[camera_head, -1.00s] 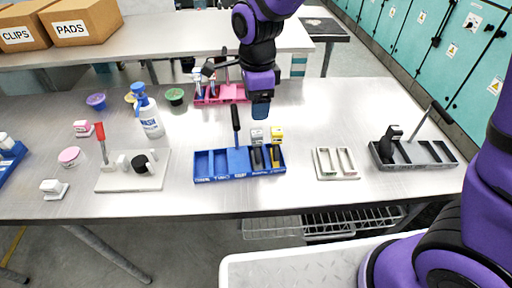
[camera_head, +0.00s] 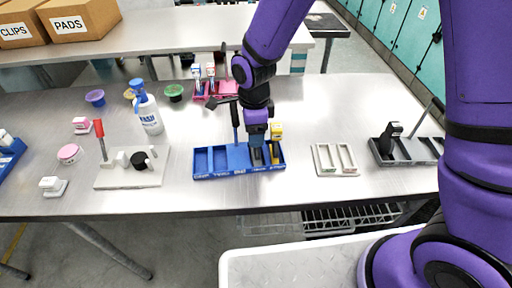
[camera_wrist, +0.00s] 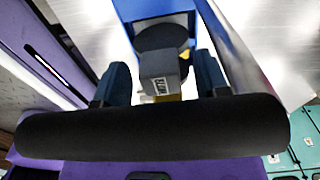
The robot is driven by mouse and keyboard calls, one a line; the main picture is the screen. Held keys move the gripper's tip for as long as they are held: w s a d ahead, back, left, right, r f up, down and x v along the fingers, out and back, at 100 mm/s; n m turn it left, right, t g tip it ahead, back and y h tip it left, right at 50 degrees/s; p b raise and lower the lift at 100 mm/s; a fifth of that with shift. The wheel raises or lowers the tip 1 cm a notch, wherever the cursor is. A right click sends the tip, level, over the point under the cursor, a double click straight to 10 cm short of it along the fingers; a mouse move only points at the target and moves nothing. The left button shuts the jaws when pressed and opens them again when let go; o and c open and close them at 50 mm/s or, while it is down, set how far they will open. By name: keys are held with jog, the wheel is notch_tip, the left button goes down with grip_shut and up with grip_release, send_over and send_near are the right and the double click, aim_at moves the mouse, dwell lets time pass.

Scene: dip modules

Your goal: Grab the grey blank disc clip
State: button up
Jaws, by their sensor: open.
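The grey disc clip stands in a right-hand slot of the blue tray (camera_head: 215,175). In the head view my gripper covers its top, and its dark lower part (camera_head: 257,158) shows below. In the wrist view its grey block (camera_wrist: 160,66), with a small label too blurred to read, and a dark round disc behind it lie between my two fingers. My gripper (camera_head: 257,134) points down over the tray, open, with one finger on each side of the clip. I cannot tell whether the fingers touch it. The fingers also show in the wrist view (camera_wrist: 161,82).
A yellow-topped clip (camera_head: 276,130) stands close on the right in the same tray. A black-handled upright tool (camera_head: 235,118) stands on the left. A pale two-slot tray (camera_head: 318,165) and a dark grey tray (camera_head: 415,150) lie right. A wash bottle (camera_head: 149,113) stands left.

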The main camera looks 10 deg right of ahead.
jog(key=shift+f, duration=0.95)
jog(key=shift+s, duration=0.1)
jog(key=c, duration=1.2)
jog(key=shift+c, duration=0.2)
